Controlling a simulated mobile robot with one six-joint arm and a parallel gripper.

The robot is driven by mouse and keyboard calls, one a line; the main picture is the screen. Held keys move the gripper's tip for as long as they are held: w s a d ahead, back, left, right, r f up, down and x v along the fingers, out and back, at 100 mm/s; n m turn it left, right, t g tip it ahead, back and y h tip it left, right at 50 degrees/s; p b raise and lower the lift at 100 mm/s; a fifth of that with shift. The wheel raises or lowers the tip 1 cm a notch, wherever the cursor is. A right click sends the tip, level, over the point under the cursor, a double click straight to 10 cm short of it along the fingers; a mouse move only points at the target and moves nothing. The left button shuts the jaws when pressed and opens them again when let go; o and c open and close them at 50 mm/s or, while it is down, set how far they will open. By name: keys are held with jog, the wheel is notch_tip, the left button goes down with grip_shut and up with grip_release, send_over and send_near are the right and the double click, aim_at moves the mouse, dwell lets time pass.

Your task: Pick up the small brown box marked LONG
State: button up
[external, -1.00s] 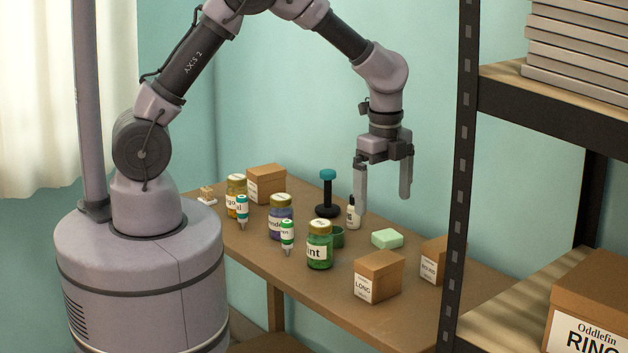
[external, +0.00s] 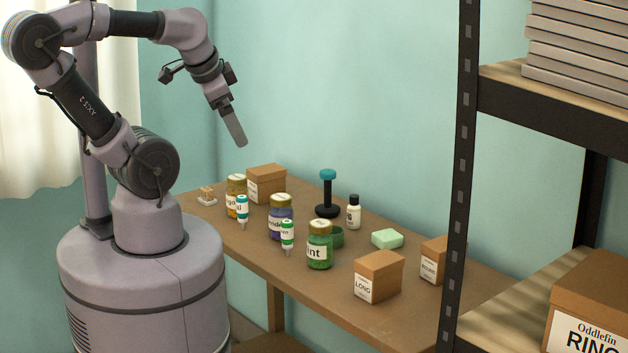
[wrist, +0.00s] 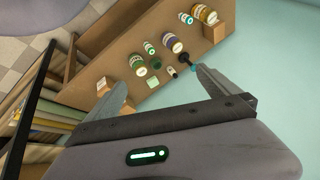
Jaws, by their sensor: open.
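The small brown box marked LONG (external: 378,277) stands on the table's near right part, its white label facing the external camera. In the wrist view a box that appears to be it (wrist: 112,60) sits beyond the left finger, its label unreadable. My gripper (external: 238,140) is raised in the air above the back left of the table, well left of the LONG box and far above it. Its fingers are seen edge-on there. In the wrist view my gripper (wrist: 160,76) has its two fingers wide apart with nothing between them.
Nearby stand a second brown box (external: 434,260), a green soap bar (external: 387,239) and a green jar (external: 320,246). Other jars, small bottles, a black stamp (external: 327,196) and another box (external: 266,184) fill the left. A shelf post (external: 459,180) rises at the right.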

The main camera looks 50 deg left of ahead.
jog(key=shift+w, duration=0.1)
jog(key=n+g+h+p, duration=0.2)
jog(key=n+g+p, duration=0.35)
jog(key=n, duration=1.65)
send_over(379, 259)
notch_tip(379, 259, down, 16)
notch_tip(379, 259, down, 12)
jog(key=b, duration=0.5)
jog(key=shift+b, duration=0.4)
notch_tip(379, 259, down, 6)
jog(key=b, duration=0.3)
jog(key=shift+r, duration=0.2)
jog(key=c, duration=1.4)
